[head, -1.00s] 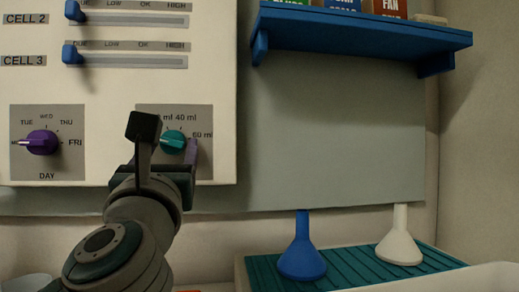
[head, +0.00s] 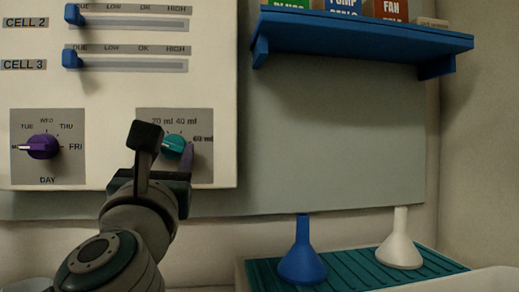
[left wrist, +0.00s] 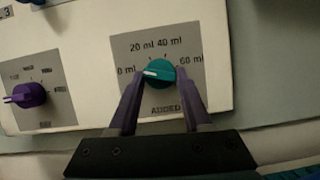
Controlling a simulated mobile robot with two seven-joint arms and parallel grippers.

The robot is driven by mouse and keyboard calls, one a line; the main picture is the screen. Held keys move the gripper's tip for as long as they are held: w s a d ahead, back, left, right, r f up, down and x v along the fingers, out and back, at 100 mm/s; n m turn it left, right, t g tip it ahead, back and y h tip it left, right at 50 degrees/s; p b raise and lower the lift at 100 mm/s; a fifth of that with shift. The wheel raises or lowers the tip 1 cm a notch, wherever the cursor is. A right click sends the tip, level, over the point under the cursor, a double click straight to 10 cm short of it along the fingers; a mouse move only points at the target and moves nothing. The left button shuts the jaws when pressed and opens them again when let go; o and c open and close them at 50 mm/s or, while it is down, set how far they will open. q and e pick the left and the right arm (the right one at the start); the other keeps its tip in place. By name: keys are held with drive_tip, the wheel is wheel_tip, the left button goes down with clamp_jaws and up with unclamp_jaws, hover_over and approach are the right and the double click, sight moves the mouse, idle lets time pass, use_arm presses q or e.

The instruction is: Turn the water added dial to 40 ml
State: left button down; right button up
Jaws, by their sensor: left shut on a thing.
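The teal water added dial (head: 175,143) sits on a grey plate at the lower right of the white panel. In the left wrist view the dial (left wrist: 162,75) has its white pointer aimed left, towards the 0 ml mark and below 20 ml. The 40 ml label (left wrist: 170,43) is above it to the right. My left gripper (left wrist: 161,82) has its purple fingers on either side of the dial, shut on it. In the head view my left gripper (head: 174,152) partly hides the dial. My right gripper is in neither view.
A purple day dial (head: 43,146) is left of the water dial. Two blue sliders (head: 72,58) are above. A blue shelf (head: 360,32) with boxes juts out at upper right. A blue funnel (head: 302,262) and a white funnel (head: 400,250) stand on a teal ribbed tray (head: 352,263).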

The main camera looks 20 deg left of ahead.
use_arm(q)
drive_tip(key=m+h+p, duration=0.2)
drive_tip(key=m+p, duration=0.1)
drive_tip(key=m, duration=0.1)
drive_tip(key=m+h+p, duration=0.2)
drive_tip(key=m+p, duration=0.2)
drive_tip(key=r+m+h+p, duration=0.1)
drive_tip(key=m+h+p, duration=0.1)
drive_tip(key=m+p, duration=0.2)
drive_tip(key=shift+s+a+r+m+t, duration=0.1)
drive_tip(key=shift+s+a+m+t, duration=0.1)
drive_tip(key=shift+a+m+t, duration=0.3)
drive_tip(key=m+g+p, duration=0.1)
drive_tip(key=m+p, duration=0.2)
drive_tip(key=p, duration=0.1)
drive_tip(key=m+g+h+p, duration=0.1)
drive_tip(key=m+p, duration=0.2)
drive_tip(key=p, duration=0.1)
drive_tip(key=m+h+p, duration=0.1)
drive_tip(key=m+p, duration=0.1)
drive_tip(key=p, duration=0.1)
drive_tip(key=shift+d+r+m+g+p, duration=0.1)
drive_tip(key=shift+r+m+g+p, duration=0.15)
drive_tip(key=shift+m+g+p, duration=0.15)
drive_tip(key=shift+f+m+g+h+p, duration=0.1)
drive_tip(key=shift+m+g+h+p, duration=0.2)
drive_tip(key=shift+m+p, duration=0.5)
drive_tip(key=shift+f, duration=0.1)
drive_tip(key=shift+c, duration=1.8)
unclamp_jaws()
